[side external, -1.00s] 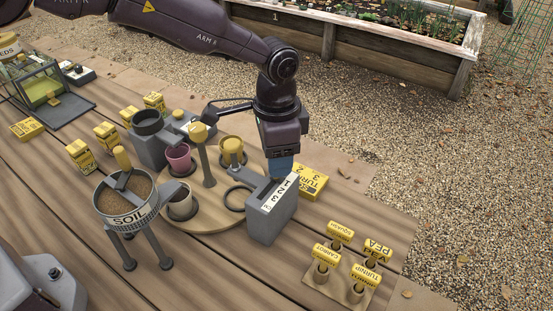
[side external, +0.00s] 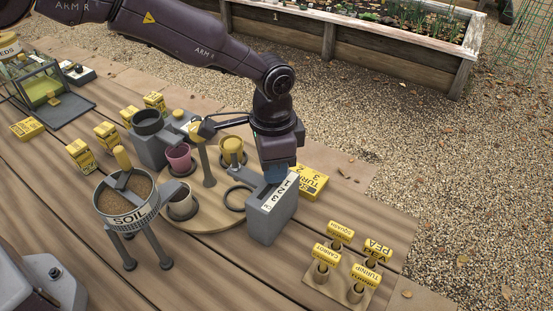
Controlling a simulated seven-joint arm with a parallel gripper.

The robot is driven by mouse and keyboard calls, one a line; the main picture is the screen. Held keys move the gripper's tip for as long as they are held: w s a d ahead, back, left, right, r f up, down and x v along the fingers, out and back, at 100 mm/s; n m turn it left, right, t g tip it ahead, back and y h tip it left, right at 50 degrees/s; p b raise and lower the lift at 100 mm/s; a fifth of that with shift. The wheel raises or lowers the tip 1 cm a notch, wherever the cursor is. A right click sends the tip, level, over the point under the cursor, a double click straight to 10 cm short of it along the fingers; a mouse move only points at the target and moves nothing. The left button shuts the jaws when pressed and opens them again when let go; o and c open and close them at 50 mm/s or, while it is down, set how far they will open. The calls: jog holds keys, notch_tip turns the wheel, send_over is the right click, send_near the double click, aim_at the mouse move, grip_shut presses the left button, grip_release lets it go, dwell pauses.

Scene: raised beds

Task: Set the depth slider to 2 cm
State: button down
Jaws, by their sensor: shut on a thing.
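The depth slider is a grey upright box (side external: 262,224) with a white scale strip (side external: 279,194) on its sloping top, marked 1, 2, 3. My gripper (side external: 279,174) points down at the far upper end of this box, close beside the strip. It is shut on the slider's knob, which the blue-grey fingers hide. The exact slider setting cannot be read from this view. A grey arm reaches from the box toward a yellow-capped part (side external: 232,147) over a pot on the round wooden turntable (side external: 215,222).
A yellow recipe box (side external: 313,182) lies just right of the slider. Yellow plant labels (side external: 340,232) stand in front right. A soil sieve on legs (side external: 128,205), a pink pot (side external: 179,157) and a yellow-topped post (side external: 208,165) stand to the left.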

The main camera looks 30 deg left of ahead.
jog(key=shift+s, duration=0.5)
jog(key=c, duration=1)
grip_release()
notch_tip(320, 180, up, 13)
